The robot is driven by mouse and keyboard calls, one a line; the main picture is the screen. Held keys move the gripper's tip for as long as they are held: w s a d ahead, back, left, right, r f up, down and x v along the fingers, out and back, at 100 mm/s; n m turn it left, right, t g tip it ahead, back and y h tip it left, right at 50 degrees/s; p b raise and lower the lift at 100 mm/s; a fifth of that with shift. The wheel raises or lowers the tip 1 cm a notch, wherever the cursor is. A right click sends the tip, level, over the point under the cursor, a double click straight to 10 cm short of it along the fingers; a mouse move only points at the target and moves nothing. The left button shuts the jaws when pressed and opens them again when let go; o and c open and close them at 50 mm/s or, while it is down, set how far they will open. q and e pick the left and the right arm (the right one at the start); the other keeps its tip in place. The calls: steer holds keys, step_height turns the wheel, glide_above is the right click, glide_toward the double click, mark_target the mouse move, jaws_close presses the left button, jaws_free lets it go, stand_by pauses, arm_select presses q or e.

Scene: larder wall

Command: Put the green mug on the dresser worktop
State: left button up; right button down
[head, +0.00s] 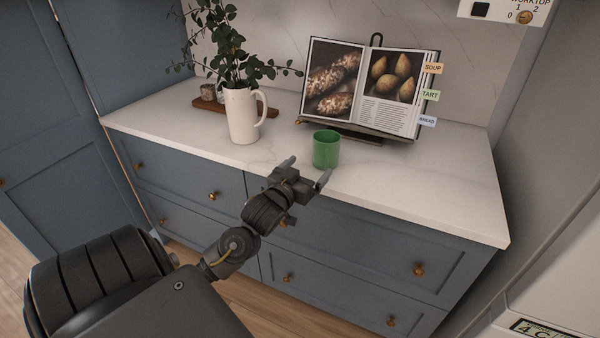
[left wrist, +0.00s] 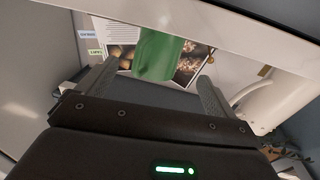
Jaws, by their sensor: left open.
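The green mug (head: 326,150) stands upright on the white dresser worktop (head: 400,181), near its front edge and just before the open cookbook. Its handle does not show. My left gripper (head: 307,172) is open and empty at the front edge of the worktop, just short of the mug. In the left wrist view the mug (left wrist: 157,54) shows beyond and between the two fingers of the left gripper (left wrist: 158,80), apart from them. My right gripper is not in view.
A white jug (head: 242,117) with leafy stems stands left of the mug, before a wooden board (head: 207,105) with small pots. The open cookbook (head: 370,85) on its stand is behind the mug. The worktop's right part is clear. Blue drawers with brass knobs (head: 419,269) are below.

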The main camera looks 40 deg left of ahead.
arm_select(q)
steer(key=v, duration=0.4)
steer(key=shift+s, duration=0.2)
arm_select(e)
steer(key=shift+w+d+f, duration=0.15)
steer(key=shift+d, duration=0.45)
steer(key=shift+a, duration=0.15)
